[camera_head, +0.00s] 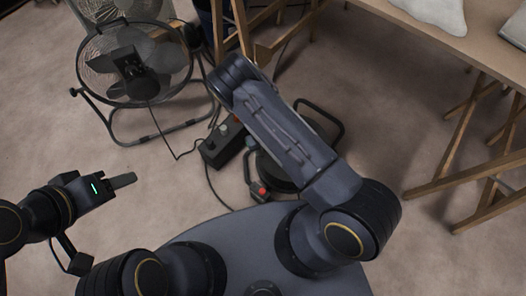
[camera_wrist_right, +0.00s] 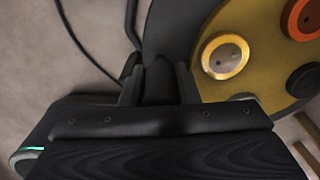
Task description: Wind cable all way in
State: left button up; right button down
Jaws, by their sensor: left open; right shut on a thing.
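The cable reel (camera_head: 272,172) stands on the floor just beyond my base, its black tube frame (camera_head: 339,124) showing to the right of my right arm. In the right wrist view its yellow face (camera_wrist_right: 213,88) carries yellow, orange and black round parts. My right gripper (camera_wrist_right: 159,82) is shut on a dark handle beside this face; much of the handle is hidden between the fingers. In the head view my right arm hides this gripper and part of the reel. A dark cable (camera_wrist_right: 82,42) curves across the floor. My left gripper (camera_head: 124,181) is open and empty, apart from the reel.
A floor fan (camera_head: 130,62) stands at upper left, with a thin cord running to a black box (camera_head: 222,143) beside the reel. Wooden trestles (camera_head: 480,165) hold a table (camera_head: 470,42) at right. The floor at left centre is clear.

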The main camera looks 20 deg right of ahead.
jog(key=shift+w, duration=1.15)
jog(key=c, duration=1.1)
grip_release()
jog(key=shift+r, duration=0.15)
notch_tip(320, 180, up, 8)
jog(key=p, duration=0.2)
jog(key=shift+f, duration=0.2)
